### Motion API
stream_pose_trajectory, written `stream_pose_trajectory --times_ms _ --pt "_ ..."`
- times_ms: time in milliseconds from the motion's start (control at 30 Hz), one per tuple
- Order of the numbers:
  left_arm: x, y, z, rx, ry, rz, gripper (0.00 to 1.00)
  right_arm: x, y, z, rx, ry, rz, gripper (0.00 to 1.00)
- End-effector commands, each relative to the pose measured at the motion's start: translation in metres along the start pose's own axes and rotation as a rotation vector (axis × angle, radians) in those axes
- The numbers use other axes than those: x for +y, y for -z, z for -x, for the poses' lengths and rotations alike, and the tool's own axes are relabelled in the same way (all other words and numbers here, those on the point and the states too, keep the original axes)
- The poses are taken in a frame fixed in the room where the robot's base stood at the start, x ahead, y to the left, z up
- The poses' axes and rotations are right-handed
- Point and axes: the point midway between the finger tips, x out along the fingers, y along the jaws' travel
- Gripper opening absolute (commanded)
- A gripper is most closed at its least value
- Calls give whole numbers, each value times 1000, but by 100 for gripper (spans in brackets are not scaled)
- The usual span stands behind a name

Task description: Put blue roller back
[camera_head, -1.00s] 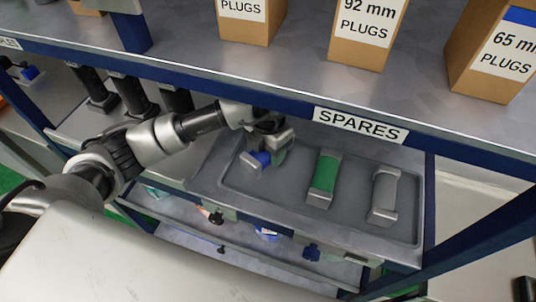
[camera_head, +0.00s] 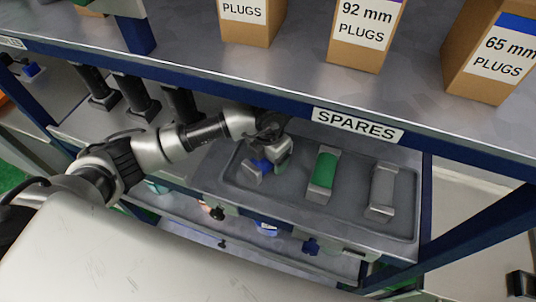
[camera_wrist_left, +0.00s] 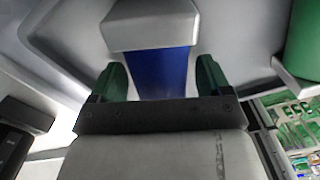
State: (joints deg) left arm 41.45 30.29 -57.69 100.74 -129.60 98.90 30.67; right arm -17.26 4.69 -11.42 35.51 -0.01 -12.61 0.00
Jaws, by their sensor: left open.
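The blue roller (camera_head: 262,165) with grey ends lies at the left of the grey spares tray (camera_head: 336,205). My left gripper (camera_head: 272,155) is open low over it and partly hides it. In the left wrist view the blue roller (camera_wrist_left: 165,70) shows between the two green-tipped fingers of my left gripper (camera_wrist_left: 160,82), with a gap on each side. One grey end block is visible there; the other is hidden. My right gripper is not in view.
A green roller (camera_head: 323,171) and a grey roller (camera_head: 383,190) lie in the tray to the right. The shelf edge with the SPARES label (camera_head: 357,125) runs above the tray. Boxes of plugs (camera_head: 365,35) stand on that shelf. Several black-handled tools (camera_head: 137,98) stand at left.

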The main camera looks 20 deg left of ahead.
Motion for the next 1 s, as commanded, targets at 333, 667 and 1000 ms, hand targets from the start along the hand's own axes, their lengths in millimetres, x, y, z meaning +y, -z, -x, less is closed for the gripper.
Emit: stream_pose_trajectory --times_ms 333,667,1000 --pt "1 -1 21 -5 -2 -2 78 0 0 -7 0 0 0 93" --pt "0 -1 91 -6 -1 -1 78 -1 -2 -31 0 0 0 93" --pt "0 0 123 -1 0 1 78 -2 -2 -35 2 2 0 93"
